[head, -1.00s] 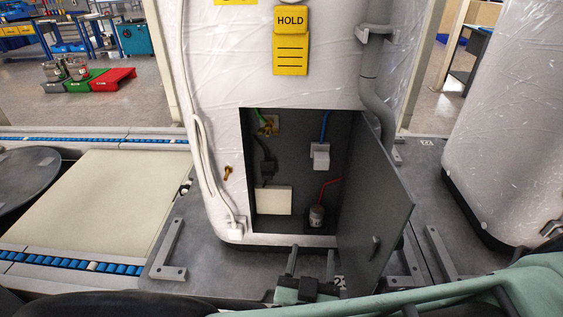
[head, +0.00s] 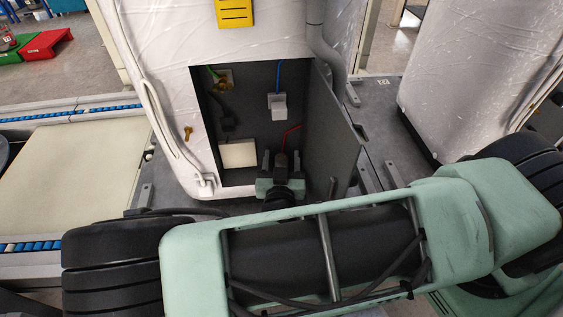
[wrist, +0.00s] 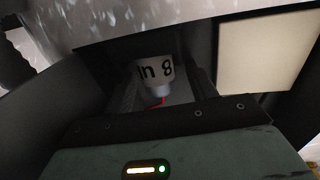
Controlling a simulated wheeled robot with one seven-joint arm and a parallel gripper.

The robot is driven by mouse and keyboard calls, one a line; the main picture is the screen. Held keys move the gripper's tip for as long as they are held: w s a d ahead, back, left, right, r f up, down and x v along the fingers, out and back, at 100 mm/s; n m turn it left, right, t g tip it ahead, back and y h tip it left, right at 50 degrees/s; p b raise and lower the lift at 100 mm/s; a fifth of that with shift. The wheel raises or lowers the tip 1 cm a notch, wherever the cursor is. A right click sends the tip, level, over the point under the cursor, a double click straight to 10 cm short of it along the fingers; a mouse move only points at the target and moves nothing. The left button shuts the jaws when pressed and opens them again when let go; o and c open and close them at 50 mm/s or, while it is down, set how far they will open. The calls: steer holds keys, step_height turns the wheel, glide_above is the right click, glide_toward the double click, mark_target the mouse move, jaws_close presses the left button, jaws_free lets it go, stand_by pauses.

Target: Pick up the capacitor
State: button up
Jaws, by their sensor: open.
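The capacitor (wrist: 155,71), a pale cylindrical can with dark printed characters, shows in the wrist view. A grey narrower end and a red wire (wrist: 160,101) are on its near side. My gripper (head: 281,160) reaches into the lower right of the open cabinet in the head view and hides most or all of the can there. The red wire (head: 292,131) shows just above it. My gripper is open, with one finger on each side of the can in the wrist view; I cannot tell whether they touch it.
The cabinet door (head: 335,145) stands open close to the right of my gripper. A pale box (head: 238,154) sits at the cabinet's lower left, also seen in the wrist view (wrist: 265,50). A white block (head: 280,110) hangs on a blue wire (head: 278,75) above.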

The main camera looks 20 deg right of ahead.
steer(key=c, duration=1.1)
steer(key=shift+o, duration=0.2)
steer(key=shift+r, duration=0.1)
